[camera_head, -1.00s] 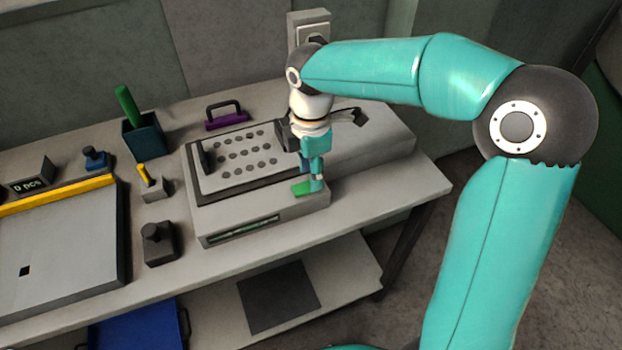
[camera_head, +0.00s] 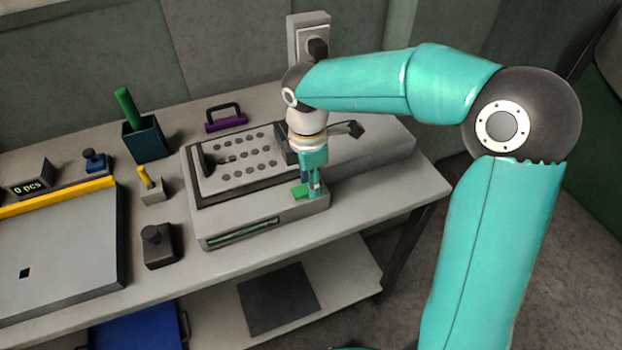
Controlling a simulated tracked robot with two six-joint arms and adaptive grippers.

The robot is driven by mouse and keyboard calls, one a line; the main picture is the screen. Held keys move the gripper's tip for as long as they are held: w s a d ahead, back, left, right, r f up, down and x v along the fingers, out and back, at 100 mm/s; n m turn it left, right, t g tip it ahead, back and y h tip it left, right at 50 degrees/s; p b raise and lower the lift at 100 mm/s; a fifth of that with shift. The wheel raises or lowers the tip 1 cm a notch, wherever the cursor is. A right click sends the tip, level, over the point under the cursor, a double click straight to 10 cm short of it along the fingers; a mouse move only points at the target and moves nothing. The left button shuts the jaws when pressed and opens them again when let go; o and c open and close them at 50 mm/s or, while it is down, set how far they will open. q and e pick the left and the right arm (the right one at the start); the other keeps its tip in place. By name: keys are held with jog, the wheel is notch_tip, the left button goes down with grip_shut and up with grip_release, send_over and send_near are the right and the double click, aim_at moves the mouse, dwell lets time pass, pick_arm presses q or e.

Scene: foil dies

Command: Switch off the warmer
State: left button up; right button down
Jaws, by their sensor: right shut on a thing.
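The warmer (camera_head: 285,211) appears to be the light grey machine on the bench, with a plate of several round holes on top and a dark green-lit slot in its front. A small green piece (camera_head: 299,191), which looks like its switch, is at the front right corner of its top. My right gripper (camera_head: 314,190) points down at this corner and is shut on the green piece. The fingers hide part of it, and I cannot tell its switch position. My left gripper is not in view.
A wall socket (camera_head: 309,27) is behind my arm.

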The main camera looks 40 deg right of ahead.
aim_at(296, 191)
jog(key=shift+a+r+h+p, duration=0.15)
jog(key=shift+a+h+p, duration=0.1)
jog(key=shift+h+p, duration=0.35)
jog(key=shift+w+h, duration=0.1)
jog(key=shift+h, duration=0.3)
jog(key=c, duration=1.1)
grip_release()
jog(key=v, duration=1.1)
jog(key=shift+w+a+r, duration=0.1)
jog(key=shift+w+r, duration=0.1)
jog(key=shift+r, duration=0.15)
